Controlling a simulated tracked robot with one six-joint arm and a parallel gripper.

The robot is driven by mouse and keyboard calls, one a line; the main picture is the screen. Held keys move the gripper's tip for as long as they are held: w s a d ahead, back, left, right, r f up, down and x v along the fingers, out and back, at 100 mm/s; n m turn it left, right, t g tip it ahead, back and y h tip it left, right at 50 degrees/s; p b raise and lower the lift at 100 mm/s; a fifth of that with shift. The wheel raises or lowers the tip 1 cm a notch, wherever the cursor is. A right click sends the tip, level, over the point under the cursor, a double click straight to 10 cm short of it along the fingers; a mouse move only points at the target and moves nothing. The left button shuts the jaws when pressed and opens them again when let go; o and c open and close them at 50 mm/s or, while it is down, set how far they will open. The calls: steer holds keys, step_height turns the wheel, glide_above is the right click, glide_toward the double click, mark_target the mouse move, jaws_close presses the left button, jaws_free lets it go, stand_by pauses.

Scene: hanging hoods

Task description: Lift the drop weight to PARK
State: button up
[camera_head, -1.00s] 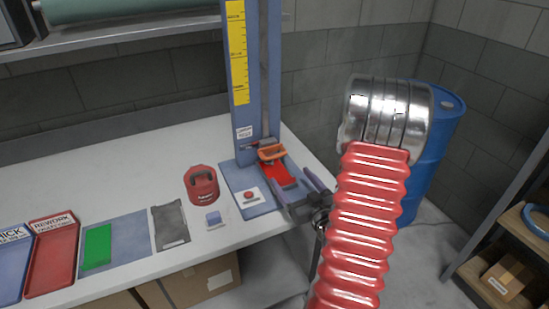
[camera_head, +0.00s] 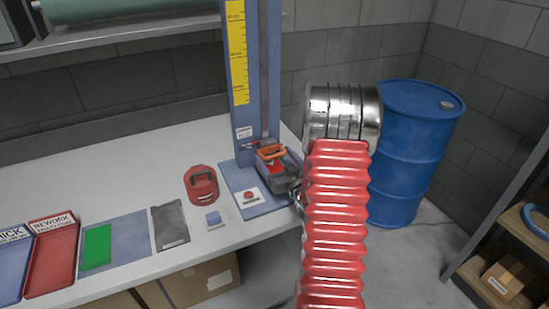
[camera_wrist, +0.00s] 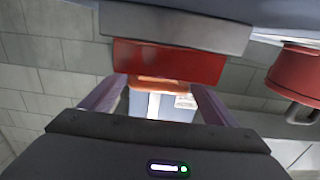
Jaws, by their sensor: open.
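The drop weight (camera_head: 271,153), red with an orange handle, sits low at the foot of the blue column (camera_head: 256,70). In the wrist view its red face (camera_wrist: 170,63) fills the upper middle, with the orange handle (camera_wrist: 158,84) below it. My gripper (camera_wrist: 160,90) is open, one finger on each side of the handle; I cannot tell whether they touch it. In the head view my gripper's dark body lies right at the weight and covers its lower part, and my arm hides more to the right.
A red piece with a black handle (camera_head: 201,186) stands left of the blue base plate, which carries a red button (camera_head: 249,195). A blue drum (camera_head: 415,150) stands right.

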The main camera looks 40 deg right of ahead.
steer(key=shift+c, duration=0.6)
steer(key=shift+w+a, duration=0.1)
steer(key=c, duration=1.1)
